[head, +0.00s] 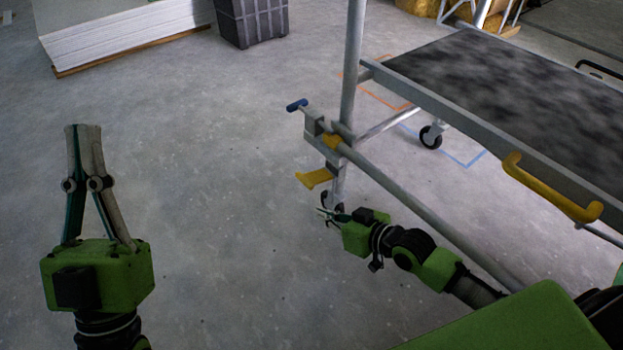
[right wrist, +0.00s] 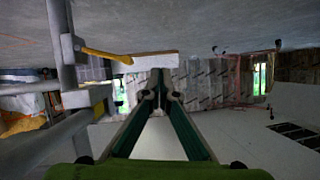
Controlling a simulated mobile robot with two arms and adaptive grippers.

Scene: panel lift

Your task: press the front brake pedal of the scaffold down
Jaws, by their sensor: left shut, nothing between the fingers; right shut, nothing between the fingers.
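The yellow front brake pedal (head: 314,178) sticks out to the left near the foot of the scaffold's near post (head: 352,70), above the front caster (head: 331,203). In the right wrist view, which appears upside down, the yellow pedal (right wrist: 105,55) slants out from the post, left of the fingers. My right gripper (head: 326,213) is shut and empty, low beside the caster, just below and right of the pedal in the head view. I cannot tell whether it touches anything. My left gripper (head: 83,130) is shut and empty over open floor at left, far from the scaffold.
The scaffold's dark platform (head: 500,95) and its long lower rail (head: 420,205) lie to the right, with my right arm beside the rail. A panel stack (head: 125,35) and grey crate (head: 252,20) stand behind. Floor at left is clear.

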